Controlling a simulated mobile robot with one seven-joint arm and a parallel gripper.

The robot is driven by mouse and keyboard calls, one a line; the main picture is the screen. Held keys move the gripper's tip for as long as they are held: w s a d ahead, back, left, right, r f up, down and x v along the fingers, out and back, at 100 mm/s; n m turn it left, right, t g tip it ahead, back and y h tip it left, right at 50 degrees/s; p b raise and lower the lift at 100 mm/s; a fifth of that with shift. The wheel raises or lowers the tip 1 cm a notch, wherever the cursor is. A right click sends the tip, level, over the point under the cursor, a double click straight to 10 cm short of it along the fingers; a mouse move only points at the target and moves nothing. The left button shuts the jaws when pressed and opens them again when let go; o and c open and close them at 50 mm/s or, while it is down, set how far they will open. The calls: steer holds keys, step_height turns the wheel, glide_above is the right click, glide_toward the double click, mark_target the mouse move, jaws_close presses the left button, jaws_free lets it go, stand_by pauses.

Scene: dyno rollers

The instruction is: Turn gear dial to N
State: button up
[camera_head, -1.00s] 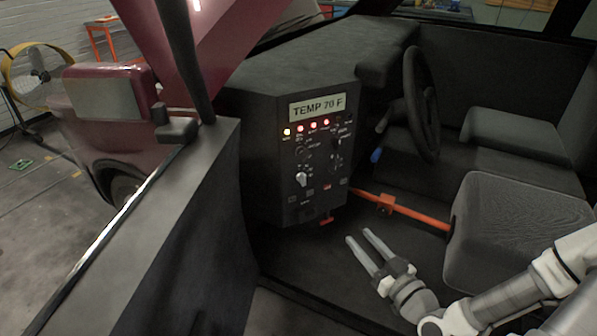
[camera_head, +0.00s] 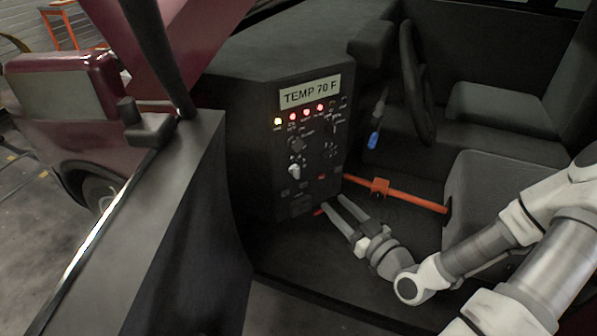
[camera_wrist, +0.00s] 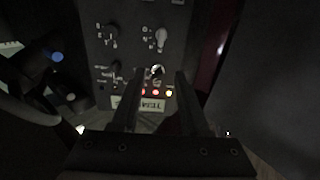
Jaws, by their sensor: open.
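The black control panel (camera_head: 262,185) stands upright inside the cab and carries several rotary dials.
A display reading TEMP 70 F (camera_head: 310,91) and lit lamps (camera_head: 305,112) top the panel. An orange bar (camera_head: 415,201) crosses right of the gripper. The seat (camera_head: 480,180), steering wheel (camera_head: 412,75) and open door (camera_head: 170,200) bound the space.

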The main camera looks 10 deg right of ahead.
mark_target(299, 168)
steer(key=b+x, duration=0.4)
steer(key=x, duration=1.2)
steer(key=shift+a, duration=0.15)
jaws_close()
